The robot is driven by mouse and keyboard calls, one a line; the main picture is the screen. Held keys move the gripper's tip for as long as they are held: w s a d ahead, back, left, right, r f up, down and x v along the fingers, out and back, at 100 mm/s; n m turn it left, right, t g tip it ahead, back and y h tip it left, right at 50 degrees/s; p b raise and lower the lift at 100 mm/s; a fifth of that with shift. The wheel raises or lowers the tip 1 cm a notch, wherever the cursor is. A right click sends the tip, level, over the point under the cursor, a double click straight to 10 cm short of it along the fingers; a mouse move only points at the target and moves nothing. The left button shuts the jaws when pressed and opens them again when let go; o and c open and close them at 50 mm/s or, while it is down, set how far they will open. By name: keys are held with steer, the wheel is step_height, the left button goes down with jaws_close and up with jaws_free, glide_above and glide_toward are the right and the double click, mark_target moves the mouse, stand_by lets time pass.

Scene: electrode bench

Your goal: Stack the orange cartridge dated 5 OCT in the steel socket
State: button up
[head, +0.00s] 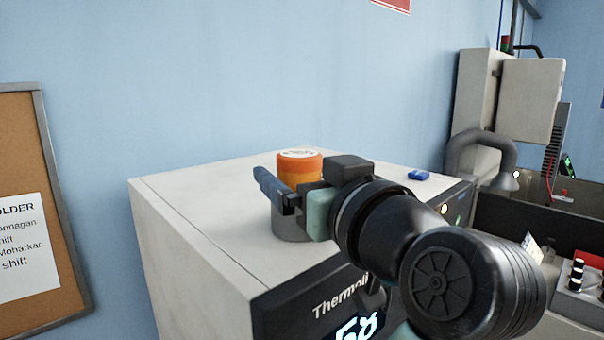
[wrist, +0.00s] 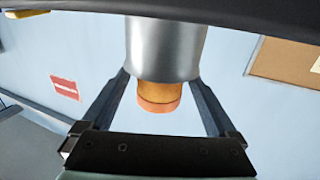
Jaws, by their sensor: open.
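An orange cartridge (head: 299,168) stands upright in the grey steel socket (head: 290,226), its upper part showing above the rim. It has a pale label on top, too small to read, so I cannot confirm the date. In the wrist view, which looks upside down, the cartridge (wrist: 158,97) sticks out of the socket (wrist: 165,45). My gripper (head: 284,192) is open, with one finger on each side of the cartridge and socket; in the wrist view the fingers (wrist: 161,82) show gaps to the cartridge. In the head view the far finger is hidden.
The socket is on the white top of a cabinet (head: 190,215) with a dark display front. A small blue object (head: 418,175) lies at the back right of the top. A bench with equipment (head: 515,100) stands at right. The cabinet top's left side is clear.

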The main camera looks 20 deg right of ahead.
steer(key=shift+r+p, duration=0.45)
steer(key=shift+r, duration=0.05)
steer(key=s+b, duration=0.4)
steer(key=s, duration=0.8)
steer(key=w+a+r+m+t+h, duration=0.1)
steer(key=w+a+r+t+h, duration=0.15)
steer(key=w+a+t, duration=0.2)
steer(key=s+a+r+t+y, duration=0.1)
steer(key=s+a+r+t, duration=0.1)
steer(key=a, duration=0.4)
steer(key=s+a+r+t+y, duration=0.1)
steer(key=s+a+r+t, duration=0.2)
steer(key=a, duration=0.2)
steer(key=shift+a+r+n, duration=0.25)
steer(key=shift+a+n, duration=0.05)
steer(key=shift+a, duration=0.05)
